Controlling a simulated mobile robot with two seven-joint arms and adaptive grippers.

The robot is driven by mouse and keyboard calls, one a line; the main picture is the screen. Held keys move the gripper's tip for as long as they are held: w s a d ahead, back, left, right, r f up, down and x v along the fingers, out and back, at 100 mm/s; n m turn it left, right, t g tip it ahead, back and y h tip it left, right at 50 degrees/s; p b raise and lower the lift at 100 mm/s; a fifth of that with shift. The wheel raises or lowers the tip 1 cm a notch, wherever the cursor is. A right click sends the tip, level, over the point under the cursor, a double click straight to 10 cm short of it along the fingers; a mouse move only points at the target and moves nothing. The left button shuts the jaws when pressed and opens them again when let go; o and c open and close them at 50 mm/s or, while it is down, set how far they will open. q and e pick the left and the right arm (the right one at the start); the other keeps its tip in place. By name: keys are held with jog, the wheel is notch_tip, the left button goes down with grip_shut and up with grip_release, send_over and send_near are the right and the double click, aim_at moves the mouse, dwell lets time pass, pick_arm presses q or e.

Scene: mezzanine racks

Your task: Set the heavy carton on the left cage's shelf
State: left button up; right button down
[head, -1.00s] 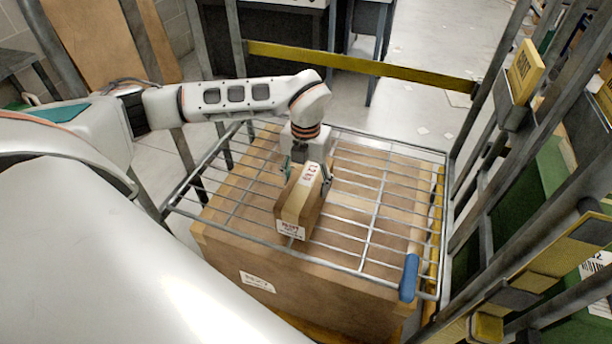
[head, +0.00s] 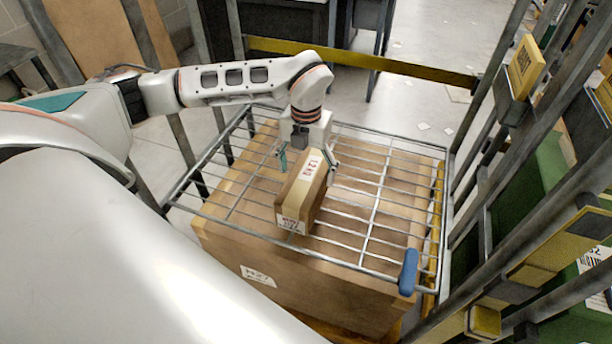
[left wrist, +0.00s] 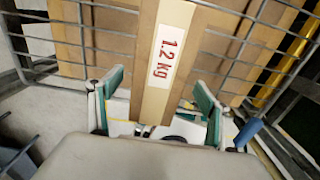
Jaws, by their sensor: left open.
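The carton (head: 300,200), a small brown box with a tape strip and a red "1.2 kg" label, sits on the wire shelf (head: 372,212) of the cage, near its middle. It also shows in the left wrist view (left wrist: 150,88). My left gripper (head: 308,162) is open above the carton's far end, with one finger off each side. In the left wrist view the left gripper (left wrist: 157,100) has its green pads spread apart, with clear gaps to the carton. My right gripper is not in view.
A large brown box (head: 300,290) stands under the wire shelf. A blue handle (head: 408,272) is at the shelf's front right corner. Cage uprights and a yellow bar (head: 360,62) surround the shelf. Grey racks with yellow label holders (head: 525,68) stand at the right.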

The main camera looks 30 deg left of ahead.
pick_arm(q)
notch_tip(320, 180, up, 9)
jog(key=shift+r+p, duration=0.2)
jog(key=shift+p, duration=0.1)
jog(key=shift+s, duration=0.1)
dwell(0.4)
